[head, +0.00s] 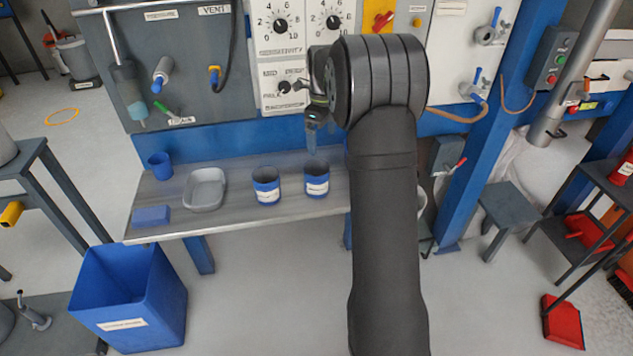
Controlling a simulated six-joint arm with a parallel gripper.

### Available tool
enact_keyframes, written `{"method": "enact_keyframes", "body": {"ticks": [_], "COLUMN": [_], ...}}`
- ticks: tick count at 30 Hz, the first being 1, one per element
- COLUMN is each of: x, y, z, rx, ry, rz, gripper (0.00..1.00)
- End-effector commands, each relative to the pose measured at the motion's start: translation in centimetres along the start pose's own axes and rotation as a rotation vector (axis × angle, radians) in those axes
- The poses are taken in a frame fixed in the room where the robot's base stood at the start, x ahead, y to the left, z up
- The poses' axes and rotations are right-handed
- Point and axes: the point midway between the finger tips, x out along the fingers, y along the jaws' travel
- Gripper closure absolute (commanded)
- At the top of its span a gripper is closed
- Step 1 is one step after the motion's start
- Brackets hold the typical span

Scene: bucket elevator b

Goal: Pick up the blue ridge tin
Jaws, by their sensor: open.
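Two blue tins with white label bands stand upright on the metal bench: one (266,187) near the middle and one (316,182) to its right. Their labels are too small to read, so I cannot tell which is the ridge tin. My gripper (318,132) is open and empty, pointing down. In the picture it shows just above the right tin, apart from it; its height over the bench is hard to judge. My dark arm partly hides the gripper and covers the bench's right part.
On the bench (240,228) are a small blue cup (160,166), a grey tray (205,190) and a blue block (151,216). A control panel with dials (292,40) rises behind. A large blue bin (130,300) stands on the floor at front left.

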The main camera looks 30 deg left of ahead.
Motion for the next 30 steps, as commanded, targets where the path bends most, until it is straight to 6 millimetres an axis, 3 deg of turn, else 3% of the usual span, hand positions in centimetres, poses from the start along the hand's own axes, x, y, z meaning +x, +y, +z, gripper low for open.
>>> {"method": "enact_keyframes", "body": {"ticks": [15, 25, 30], "x": [10.3, 12.4, 14.7], "y": [0.0, 0.0, 0.1], "z": [0.1, 0.5, 1.6], "rx": [-0.001, -0.002, -0.004], "ry": [0.002, 0.001, 0.001], "rz": [0.002, 0.001, 0.002], "gripper": [0.05, 0.05, 0.05]}}
